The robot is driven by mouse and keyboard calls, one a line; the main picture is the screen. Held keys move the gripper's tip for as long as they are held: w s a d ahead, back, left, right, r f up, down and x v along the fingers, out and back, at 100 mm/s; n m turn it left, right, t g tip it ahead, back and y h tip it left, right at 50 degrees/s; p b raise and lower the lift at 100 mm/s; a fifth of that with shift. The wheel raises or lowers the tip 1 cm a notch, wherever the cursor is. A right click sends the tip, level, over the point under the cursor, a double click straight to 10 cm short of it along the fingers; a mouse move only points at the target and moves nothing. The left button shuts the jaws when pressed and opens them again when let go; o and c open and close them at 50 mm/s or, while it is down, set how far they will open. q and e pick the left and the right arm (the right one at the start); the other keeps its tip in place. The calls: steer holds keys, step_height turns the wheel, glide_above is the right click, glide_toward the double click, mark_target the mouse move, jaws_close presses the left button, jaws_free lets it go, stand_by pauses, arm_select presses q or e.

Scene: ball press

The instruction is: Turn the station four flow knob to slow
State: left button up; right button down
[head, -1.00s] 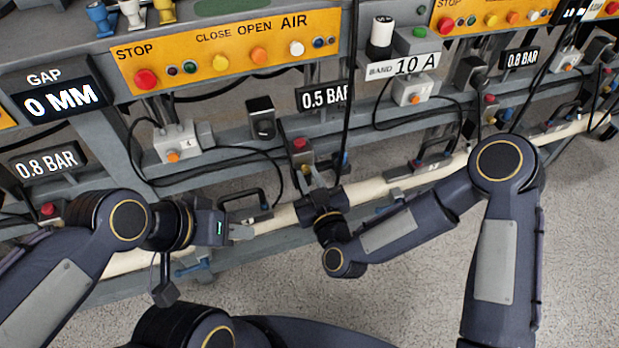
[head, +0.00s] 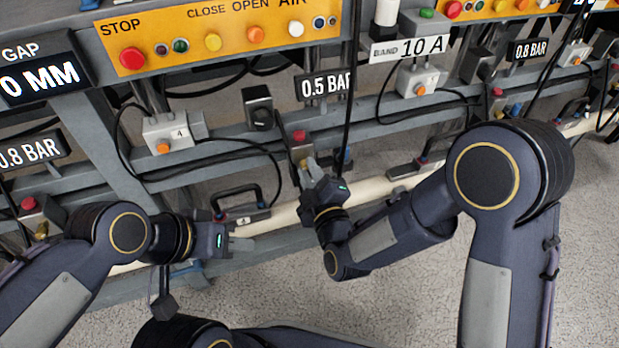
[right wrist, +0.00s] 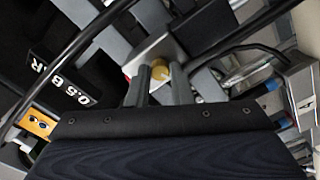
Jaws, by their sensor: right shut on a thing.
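The flow knob is a small brass-yellow knob (right wrist: 160,70) on a grey block, seen between my fingers in the right wrist view. In the head view its block, with a red button (head: 299,136) on top, stands below the 0.5 BAR display (head: 325,85). My right gripper (head: 307,170) reaches up to this block; in the right wrist view its two fingers (right wrist: 160,82) are closed around the knob. The fingers hide part of the knob, and I cannot read its setting. My left gripper (head: 242,243) is low at left, away from the knob, its finger gap not clear.
A grey box marked 4 with an orange button (head: 163,148) is to the left. A dark handle (head: 245,203) sits above the pale pipe (head: 280,217). Black cables hang close to the right gripper. An orange button panel (head: 215,38) runs above.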

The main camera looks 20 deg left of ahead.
steer(key=shift+n+b, duration=0.8)
steer(key=shift+n, duration=1.4)
steer(key=c, duration=1.3)
jaws_free()
steer(key=p+v, duration=0.1)
steer(key=v, duration=0.7)
steer(key=shift+w, duration=0.1)
